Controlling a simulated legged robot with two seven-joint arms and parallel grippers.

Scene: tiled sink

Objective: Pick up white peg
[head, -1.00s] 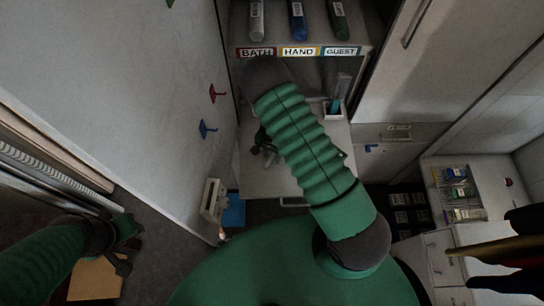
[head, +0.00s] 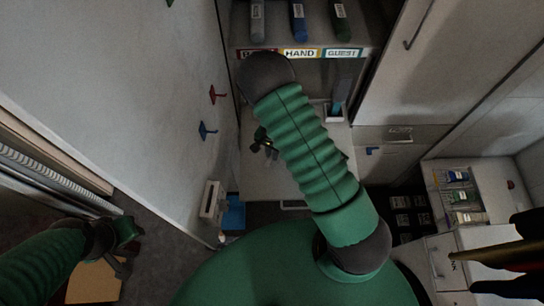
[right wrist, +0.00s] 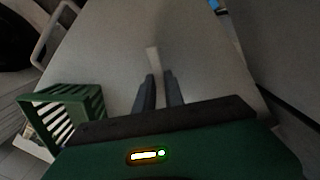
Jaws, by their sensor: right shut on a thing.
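The white peg (right wrist: 153,59) shows in the right wrist view as a pale upright piece just past the fingertips, in front of a pale surface. My right gripper (right wrist: 160,78) is shut on its near end between two dark fingers. In the head view my right gripper (head: 264,142) is small and dark beside the green arm, over the white counter, and the peg cannot be made out there. My left gripper (head: 127,240) is at lower left, far from the peg, and its fingers are too dark to judge.
A green slatted basket (right wrist: 65,115) stands left in the right wrist view. Red (head: 217,95) and blue (head: 207,131) wall hooks are left of the counter. A shelf with labels (head: 301,53) and bottles is above it. A cup with a blue item (head: 336,108) stands right of my arm.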

